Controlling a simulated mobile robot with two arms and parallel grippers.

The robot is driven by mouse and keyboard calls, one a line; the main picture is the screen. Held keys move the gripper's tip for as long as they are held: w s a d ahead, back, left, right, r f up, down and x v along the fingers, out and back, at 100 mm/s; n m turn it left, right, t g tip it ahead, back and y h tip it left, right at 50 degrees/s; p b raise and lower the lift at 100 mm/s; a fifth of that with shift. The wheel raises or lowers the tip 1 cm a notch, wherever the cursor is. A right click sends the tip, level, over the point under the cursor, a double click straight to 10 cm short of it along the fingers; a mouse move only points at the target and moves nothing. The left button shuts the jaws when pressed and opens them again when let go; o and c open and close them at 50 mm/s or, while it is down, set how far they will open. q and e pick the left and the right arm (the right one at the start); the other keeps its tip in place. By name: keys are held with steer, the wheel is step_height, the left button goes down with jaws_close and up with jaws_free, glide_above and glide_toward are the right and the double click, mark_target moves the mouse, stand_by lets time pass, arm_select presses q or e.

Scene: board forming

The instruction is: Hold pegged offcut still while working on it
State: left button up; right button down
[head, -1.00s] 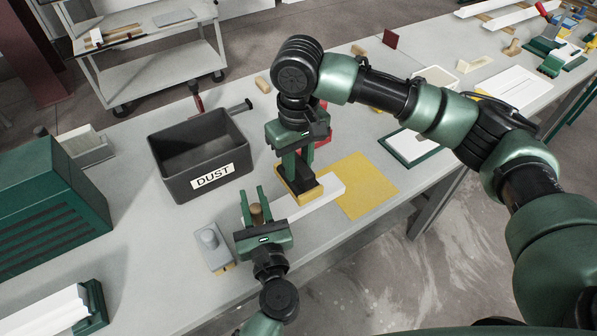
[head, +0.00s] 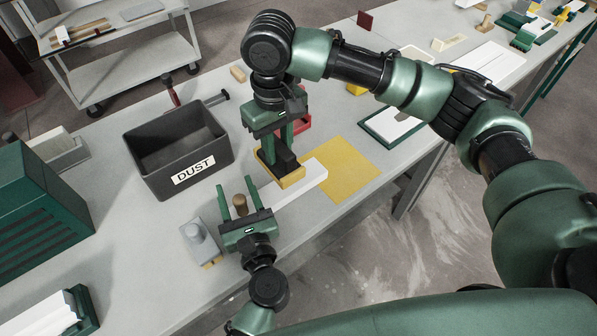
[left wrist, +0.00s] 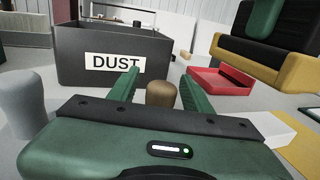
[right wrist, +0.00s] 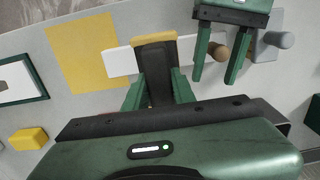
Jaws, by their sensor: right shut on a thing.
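The offcut is a white board (head: 312,173) lying flat on the bench, its right part over a yellow sheet. A round brown peg (head: 240,204) stands up near its left end. My left gripper (head: 237,186) is open, its fingers on either side of the peg. In the left wrist view the peg (left wrist: 161,94) shows between the fingers with a gap to each. My right gripper (head: 286,150) is shut on the black grip of a sanding block (head: 290,178) with a yellow base. The block sits across the board, right of the peg; whether it touches is hard to tell.
A dark DUST bin (head: 180,150) stands behind and left of the board. A grey block with a knob (head: 200,242) is just left of my left gripper. A red tray (left wrist: 220,82) lies behind the sanding block. The yellow sheet (head: 345,165) is otherwise clear.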

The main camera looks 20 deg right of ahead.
arm_select(q)
steer(key=shift+r, duration=0.1)
steer(key=s, duration=0.8)
steer(key=s+d, duration=0.1)
steer(key=s, duration=0.3)
arm_select(e)
steer(key=shift+s, duration=0.1)
